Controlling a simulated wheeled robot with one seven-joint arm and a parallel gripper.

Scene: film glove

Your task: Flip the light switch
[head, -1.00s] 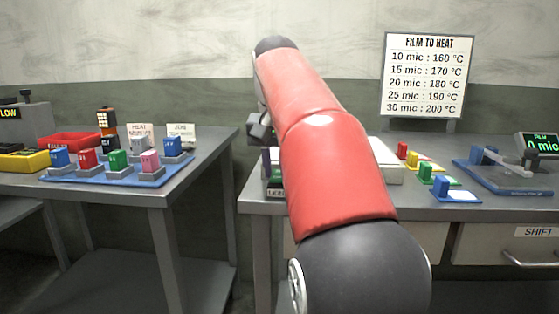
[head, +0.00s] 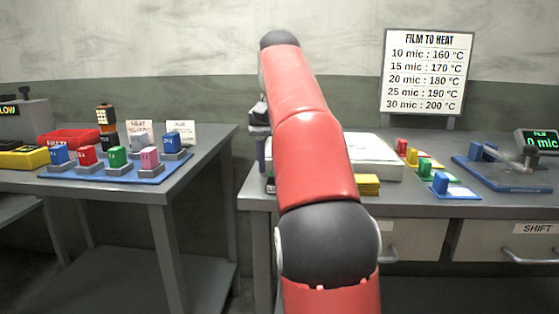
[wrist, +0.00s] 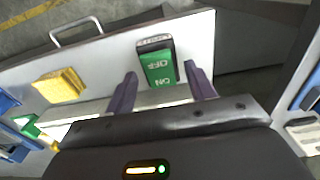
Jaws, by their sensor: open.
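The light switch (wrist: 159,68) shows in the wrist view as a green rocker marked OFF and ON, in a dark housing with a small label at its far end. It sits on a pale surface near the table's edge. My gripper (wrist: 160,70) is open, with one dark purple finger on each side of the rocker in the picture. Nothing is between the fingers but the view of the switch; I cannot tell whether they touch it. In the head view my red arm hides most of the switch and much of the gripper.
A yellow pad (wrist: 60,85) and a drawer handle (wrist: 77,31) lie left of the switch in the wrist view. In the head view, a white box (head: 372,158) stands right of my arm, and colored blocks (head: 118,157) sit on the left table.

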